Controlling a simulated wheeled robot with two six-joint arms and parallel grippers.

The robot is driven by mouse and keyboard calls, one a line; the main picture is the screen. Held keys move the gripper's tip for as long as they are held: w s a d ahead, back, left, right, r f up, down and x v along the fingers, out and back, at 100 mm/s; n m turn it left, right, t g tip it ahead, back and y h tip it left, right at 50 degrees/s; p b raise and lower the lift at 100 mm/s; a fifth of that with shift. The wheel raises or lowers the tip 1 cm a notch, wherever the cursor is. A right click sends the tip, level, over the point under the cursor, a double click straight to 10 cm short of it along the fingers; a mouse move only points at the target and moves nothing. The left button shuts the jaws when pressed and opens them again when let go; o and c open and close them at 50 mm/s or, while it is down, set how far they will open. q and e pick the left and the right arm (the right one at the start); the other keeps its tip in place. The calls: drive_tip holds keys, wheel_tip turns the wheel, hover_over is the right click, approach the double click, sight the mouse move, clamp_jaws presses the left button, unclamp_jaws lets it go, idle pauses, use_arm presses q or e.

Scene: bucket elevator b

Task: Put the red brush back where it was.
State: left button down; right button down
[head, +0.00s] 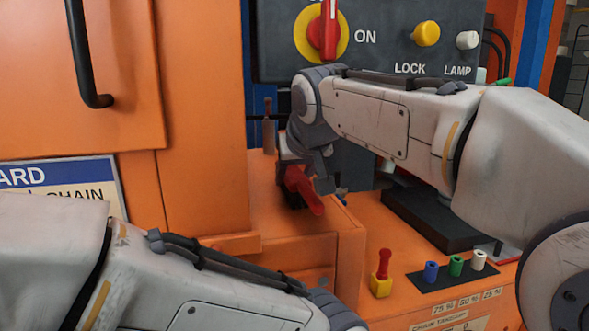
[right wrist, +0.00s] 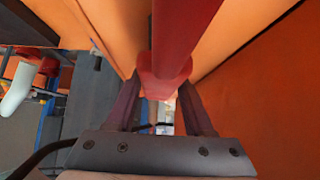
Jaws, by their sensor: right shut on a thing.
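The red brush (head: 305,190) is in my right gripper (head: 296,192), above the orange ledge beside the tall orange cabinet. In the head view the red part slants down to the right, and the gripper's fingers are mostly hidden behind it and my wrist. In the right wrist view the brush (right wrist: 180,45) runs up between the two fingers of the gripper (right wrist: 160,100), which is shut on it. I cannot tell whether the brush touches the ledge. My left forearm crosses the lower left of the head view, and its gripper is out of view.
An orange ledge (head: 270,215) lies below the brush. At its right stand a yellow block with a red handle (head: 381,275), a black strip with coloured pegs (head: 455,268) and a dark box (head: 430,215). A control panel (head: 380,50) with a red switch hangs behind.

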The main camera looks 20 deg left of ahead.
drive_tip(key=shift+d+f+b, duration=0.1)
drive_tip(key=shift+d+b, duration=0.2)
drive_tip(key=shift+d, duration=0.25)
drive_tip(key=shift+s+a, duration=0.1)
drive_tip(key=shift+a, duration=0.25)
drive_tip(key=shift+f, duration=0.1)
drive_tip(key=shift+c, duration=1.4)
unclamp_jaws()
use_arm(q)
drive_tip(key=shift+d+f, duration=0.25)
drive_tip(key=shift+f, duration=0.15)
drive_tip(key=shift+r, duration=0.1)
